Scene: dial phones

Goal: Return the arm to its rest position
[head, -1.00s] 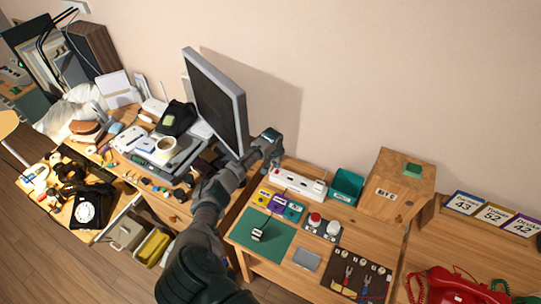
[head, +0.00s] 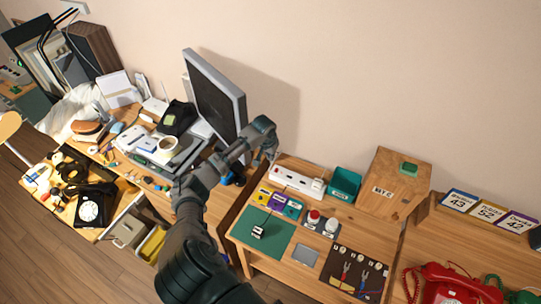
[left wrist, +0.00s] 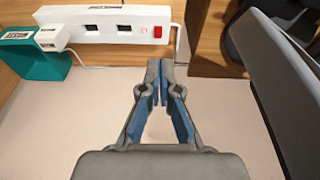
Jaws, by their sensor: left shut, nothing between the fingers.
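My left arm (head: 192,232) reaches up from the bottom of the head view and bends at the wrist beside the monitor (head: 214,92). My left gripper (head: 272,156) hangs there, small and partly hard to make out, just left of the white power strip (head: 290,176). In the left wrist view the gripper (left wrist: 160,66) is shut and empty, its two fingertips together over a pale surface. The power strip (left wrist: 90,22) lies beyond the fingertips there, apart from them. My right gripper is not in view.
A teal bin (head: 345,184) and a wooden box (head: 382,206) stand right of the strip. A green mat (head: 275,243) lies in front. The monitor's dark edge (left wrist: 275,85) is close on the right in the wrist view. Red (head: 445,283) and black (head: 90,212) dial phones stand farther off.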

